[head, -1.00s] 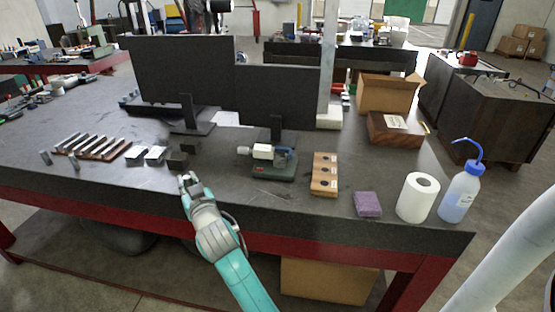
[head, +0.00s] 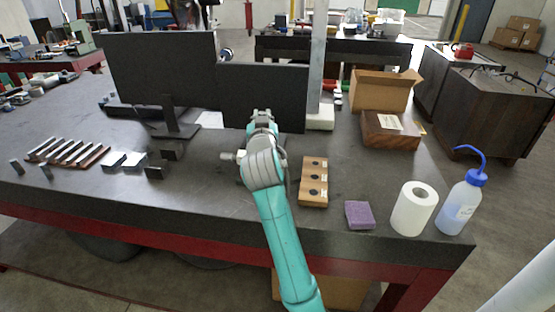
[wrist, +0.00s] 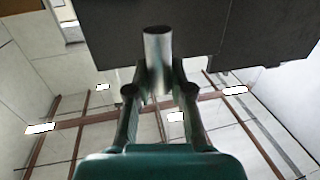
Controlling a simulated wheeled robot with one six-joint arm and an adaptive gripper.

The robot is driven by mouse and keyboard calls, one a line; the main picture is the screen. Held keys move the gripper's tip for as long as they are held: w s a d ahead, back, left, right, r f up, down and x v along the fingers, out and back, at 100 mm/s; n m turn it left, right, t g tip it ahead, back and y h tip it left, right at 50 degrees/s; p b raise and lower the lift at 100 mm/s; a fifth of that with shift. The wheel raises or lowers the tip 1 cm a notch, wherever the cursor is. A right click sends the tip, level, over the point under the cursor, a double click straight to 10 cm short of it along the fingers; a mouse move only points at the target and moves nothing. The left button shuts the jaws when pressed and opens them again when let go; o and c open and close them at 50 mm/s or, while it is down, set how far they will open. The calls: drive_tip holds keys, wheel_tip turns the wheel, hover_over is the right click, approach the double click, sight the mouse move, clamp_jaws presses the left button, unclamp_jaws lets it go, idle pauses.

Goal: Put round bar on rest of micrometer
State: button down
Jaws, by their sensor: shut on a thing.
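The round bar (wrist: 158,52) is a short grey metal cylinder in the wrist view. My gripper (wrist: 159,92) is shut on its lower part, and the bar sticks out beyond the fingertips. In the head view my gripper (head: 262,115) is in front of the right monitor, above and behind the micrometer's place. The micrometer (head: 229,156) is almost wholly hidden behind my arm; only its pale left end shows. Its rest is hidden, so I cannot tell the gap between bar and rest.
Two dark monitors (head: 160,75) stand behind. A wooden block with holes (head: 314,181) is close right of my arm, then a purple sponge (head: 359,214), paper roll (head: 414,208) and wash bottle (head: 461,203). Metal blocks (head: 136,161) and a rack of bars (head: 68,152) lie left.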

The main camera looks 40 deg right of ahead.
drive_tip(key=f, duration=0.3)
drive_tip(key=d+f, duration=0.1)
drive_tip(key=f, duration=0.1)
drive_tip(key=shift+s+f, duration=0.2)
drive_tip(key=shift+f, duration=0.15)
drive_tip(key=shift+a+f, duration=0.1)
drive_tip(key=shift+f, duration=2)
drive_tip(key=shift+f, duration=0.25)
drive_tip(key=shift+f, duration=0.55)
drive_tip(key=c, duration=1.3)
unclamp_jaws()
drive_tip(key=shift+s+f, duration=0.1)
drive_tip(key=shift+f, duration=0.05)
drive_tip(key=shift+r, duration=0.4)
drive_tip(key=shift+s+a+r, duration=0.1)
drive_tip(key=shift+s+a, duration=0.05)
drive_tip(key=shift+a, duration=0.1)
drive_tip(key=v, duration=0.7)
drive_tip(key=r+v, duration=0.1)
drive_tip(key=v, duration=0.3)
drive_tip(key=shift+a, duration=0.15)
